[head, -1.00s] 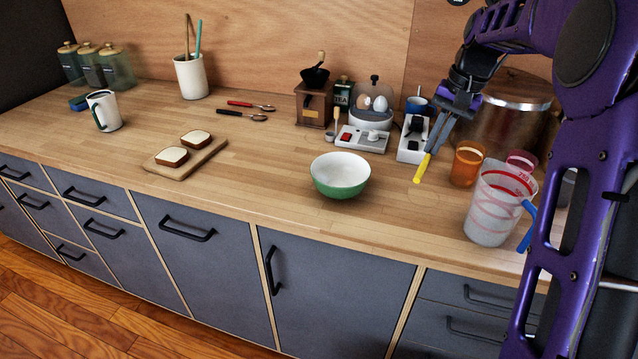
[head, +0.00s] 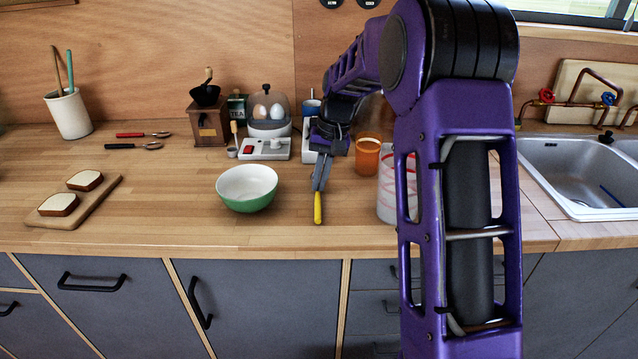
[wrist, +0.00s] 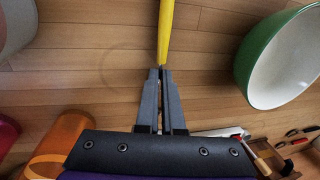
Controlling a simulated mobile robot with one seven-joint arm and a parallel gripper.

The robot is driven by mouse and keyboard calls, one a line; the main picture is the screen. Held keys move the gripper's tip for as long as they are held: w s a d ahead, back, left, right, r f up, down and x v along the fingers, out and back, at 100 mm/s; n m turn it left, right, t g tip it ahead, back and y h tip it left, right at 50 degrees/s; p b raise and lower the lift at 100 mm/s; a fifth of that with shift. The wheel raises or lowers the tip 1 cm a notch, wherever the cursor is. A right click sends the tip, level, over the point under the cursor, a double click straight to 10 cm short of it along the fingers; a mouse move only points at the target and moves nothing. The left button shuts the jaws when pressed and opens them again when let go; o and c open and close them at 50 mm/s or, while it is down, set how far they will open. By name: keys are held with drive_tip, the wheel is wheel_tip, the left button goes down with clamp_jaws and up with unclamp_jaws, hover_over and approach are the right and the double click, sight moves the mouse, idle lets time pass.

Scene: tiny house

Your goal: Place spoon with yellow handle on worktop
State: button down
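My gripper (head: 320,188) is over the wooden worktop (head: 300,228), between the green bowl and the orange cup, pointing down. In the wrist view its fingers (wrist: 160,72) are closed on the spoon's yellow handle (wrist: 166,35). The yellow handle (head: 318,208) also shows in the head view, below the fingertips. The spoon's bowl end is not visible. I cannot tell whether the handle touches the worktop.
A green bowl (head: 247,188) stands left of my gripper. An orange cup (head: 367,156) and a measuring jug (head: 386,190) stand right. A switch box (head: 264,148) is behind. The worktop front is clear; a sink (head: 580,170) is far right.

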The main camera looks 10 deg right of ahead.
drive_tip(key=shift+f, duration=0.3)
drive_tip(key=c, duration=1.5)
unclamp_jaws()
drive_tip(key=o, duration=0.5)
drive_tip(key=shift+c, duration=0.2)
wheel_tip(320, 180, up, 12)
drive_tip(key=d+p, duration=0.2)
drive_tip(key=shift+s+d, duration=0.2)
drive_tip(key=shift+s, duration=0.05)
drive_tip(key=shift+r, duration=0.1)
